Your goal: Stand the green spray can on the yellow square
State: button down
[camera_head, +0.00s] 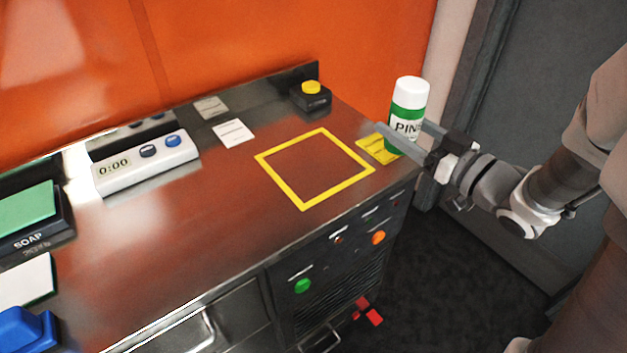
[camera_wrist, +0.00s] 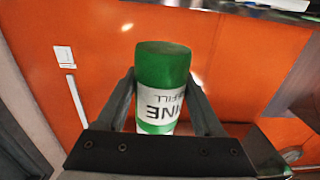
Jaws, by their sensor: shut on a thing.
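The green spray can (camera_head: 408,100) has a white top and a label that starts with "PIN". It is upright at the right end of the steel counter. In the wrist view the can (camera_wrist: 162,75) sits between both fingers, with its label upside down. My gripper (camera_head: 405,145) is shut on the can and reaches in from the right. The can's lower end is partly hidden by a finger, so I cannot tell whether it touches the counter. The yellow square (camera_head: 279,182) is an empty outline on the counter, left of the can.
A yellow note (camera_head: 374,150) lies between the square and the can. A black box with a yellow button (camera_head: 311,95) stands behind the square. A white timer (camera_head: 146,163) and a soap box (camera_head: 30,215) are further left. The orange wall (camera_head: 250,50) closes the back.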

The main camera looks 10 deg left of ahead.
jog(key=shift+s+a+f+n+g+y+b, duration=0.2)
jog(key=shift+s+f+n+g+y+b, duration=0.15)
jog(key=shift+s+f, duration=0.4)
jog(key=w+a+f+b, duration=0.1)
jog(key=w+a+f, duration=0.1)
jog(key=a, duration=0.1)
jog(key=w+a+f, duration=0.2)
jog(key=a, duration=0.1)
jog(key=w+a+f+b, duration=0.1)
jog(key=w+a+f, duration=0.1)
jog(key=a+f, duration=0.1)
jog(key=shift+a+b, duration=0.35)
jog(key=shift+a, duration=0.2)
jog(key=shift+f+b, duration=0.65)
jog(key=shift+f, duration=1.3)
jog(key=shift+f+b, duration=0.25)
jog(key=shift+b, duration=0.05)
grip_release()
jog(key=shift+r, duration=0.1)
